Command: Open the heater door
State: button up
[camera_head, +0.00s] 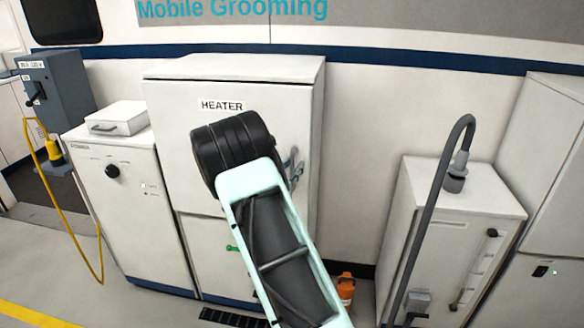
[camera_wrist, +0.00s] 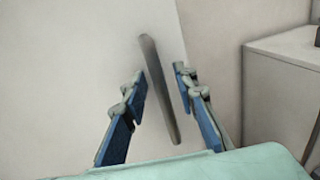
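The white heater cabinet (camera_head: 170,110) stands at the back, centre-left, in the head view, with a HEATER label on its upper door. The door looks shut. In the wrist view the door (camera_wrist: 70,60) fills the left side, and a grey bar handle (camera_wrist: 160,90) stands slightly tilted on it. My gripper (camera_wrist: 160,82) is open, with one blue-padded finger on each side of the handle. I see a gap on both sides and cannot tell the depth.
A white cabinet (camera_head: 115,200) with a black knob and a box on top stands left of the heater. A white unit (camera_head: 455,190) with a grey hose is at the right. An orange bottle (camera_head: 346,287) is on the floor beside the heater. Floor at front left is clear.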

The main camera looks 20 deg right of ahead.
grip_shut()
dwell(0.4)
